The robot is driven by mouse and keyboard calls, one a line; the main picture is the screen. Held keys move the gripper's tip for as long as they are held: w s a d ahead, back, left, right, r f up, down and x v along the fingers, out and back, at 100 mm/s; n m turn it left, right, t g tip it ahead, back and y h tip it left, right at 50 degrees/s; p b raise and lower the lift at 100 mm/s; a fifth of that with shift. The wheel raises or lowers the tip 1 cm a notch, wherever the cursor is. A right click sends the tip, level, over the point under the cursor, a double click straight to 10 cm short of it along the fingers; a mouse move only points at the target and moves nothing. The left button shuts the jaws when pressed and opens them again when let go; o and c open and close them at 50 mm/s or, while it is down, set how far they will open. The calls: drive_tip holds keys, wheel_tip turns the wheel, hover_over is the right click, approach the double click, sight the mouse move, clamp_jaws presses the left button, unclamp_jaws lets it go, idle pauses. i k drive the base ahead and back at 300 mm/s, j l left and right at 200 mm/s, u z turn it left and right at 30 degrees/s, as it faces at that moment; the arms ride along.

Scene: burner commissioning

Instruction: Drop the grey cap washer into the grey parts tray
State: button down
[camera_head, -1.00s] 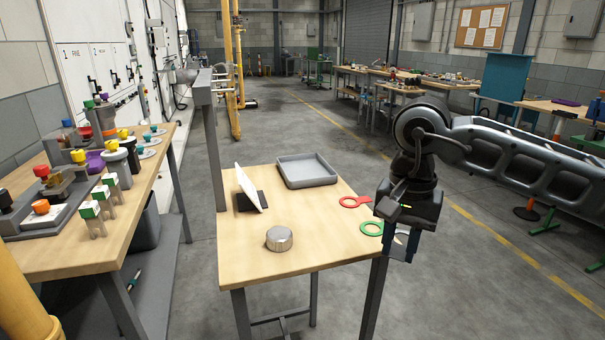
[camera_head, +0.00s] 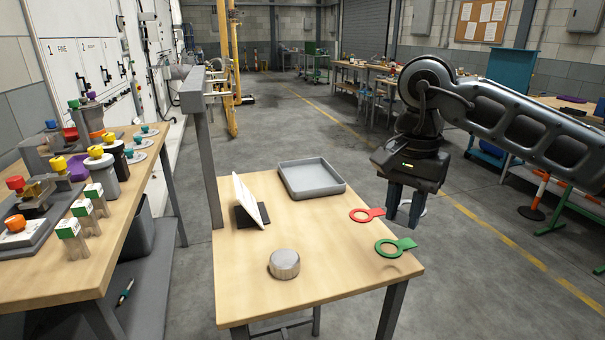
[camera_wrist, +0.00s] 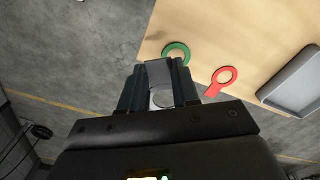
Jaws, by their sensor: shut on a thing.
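The grey cap washer (camera_wrist: 163,99) is a flat pale grey ring with a tab, held between the fingers of my gripper in the wrist view. In the head view my gripper (camera_head: 404,212) points down just off the table's right edge, and the washer's pale rim (camera_head: 424,210) shows partly behind the fingers. The grey parts tray (camera_head: 312,179) is a shallow, empty rectangular tray at the back of the table, to the left of my gripper. Its edge also shows at the right of the wrist view (camera_wrist: 292,86).
A red ring tag (camera_head: 364,215) and a green ring tag (camera_head: 392,248) lie near the table's right edge. A round metal piece (camera_head: 284,264) sits at the front, and a tilted white panel (camera_head: 248,200) stands at the left. The tabletop before the tray is clear.

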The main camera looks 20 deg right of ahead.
sight(316, 179)
drive_tip(key=i, duration=0.7)
drive_tip(key=i+j+z, duration=0.3)
drive_tip(key=i+j, duration=0.25)
